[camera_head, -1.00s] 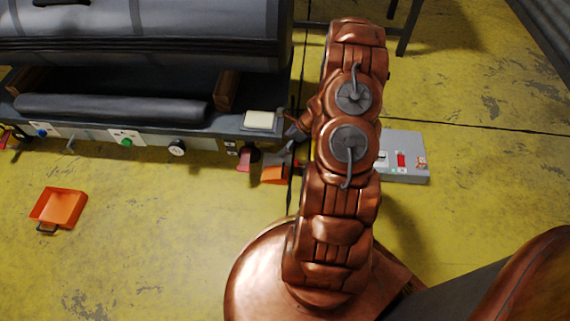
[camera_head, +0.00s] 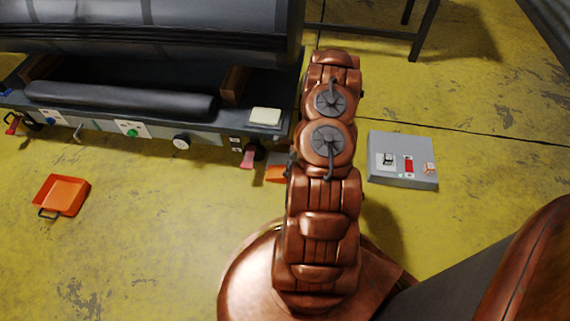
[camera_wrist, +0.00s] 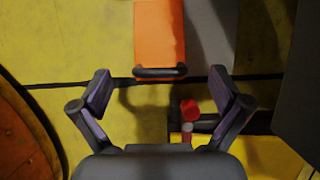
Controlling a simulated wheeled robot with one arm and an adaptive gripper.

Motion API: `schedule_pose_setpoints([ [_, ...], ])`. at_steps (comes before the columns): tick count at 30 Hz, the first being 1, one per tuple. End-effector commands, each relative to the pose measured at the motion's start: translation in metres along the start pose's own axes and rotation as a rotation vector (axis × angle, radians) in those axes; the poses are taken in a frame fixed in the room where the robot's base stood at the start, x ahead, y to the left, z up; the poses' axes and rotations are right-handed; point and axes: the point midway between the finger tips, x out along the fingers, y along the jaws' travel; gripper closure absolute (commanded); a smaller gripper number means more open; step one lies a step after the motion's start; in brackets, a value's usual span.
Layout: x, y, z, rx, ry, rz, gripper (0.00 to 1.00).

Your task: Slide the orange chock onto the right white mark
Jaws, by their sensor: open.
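An orange block with a dark bar handle (camera_wrist: 160,36), likely the chock, is at the top middle of the wrist view. My gripper (camera_wrist: 160,88) is open and empty, its two fingers spread left and right just short of the handle. In the head view my arm hides the gripper, and only a small orange piece (camera_head: 277,173) shows beside the arm. I cannot tell surely that it is the same block. A second orange piece, tray-like with a handle (camera_head: 63,195), lies on the floor at the left. I cannot make out a white mark.
A dark bench (camera_head: 215,125) with knobs, a red lever (camera_head: 248,158) and a cream pad (camera_head: 265,117) stands at the upper left. A red knob (camera_wrist: 189,110) shows near the right finger. A grey control box (camera_head: 402,158) lies right of my arm. Yellow floor is clear at lower left.

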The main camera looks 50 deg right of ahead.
Motion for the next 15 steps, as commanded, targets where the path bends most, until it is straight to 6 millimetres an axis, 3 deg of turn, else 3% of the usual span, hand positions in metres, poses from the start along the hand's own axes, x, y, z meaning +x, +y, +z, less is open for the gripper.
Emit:
schedule_pose_setpoints([
  [8,0.005,0.001,0.000,-0.001,0.000,0.001,0.00],
  [15,0.037,0.002,-0.001,0.000,0.001,0.004,0.00],
])
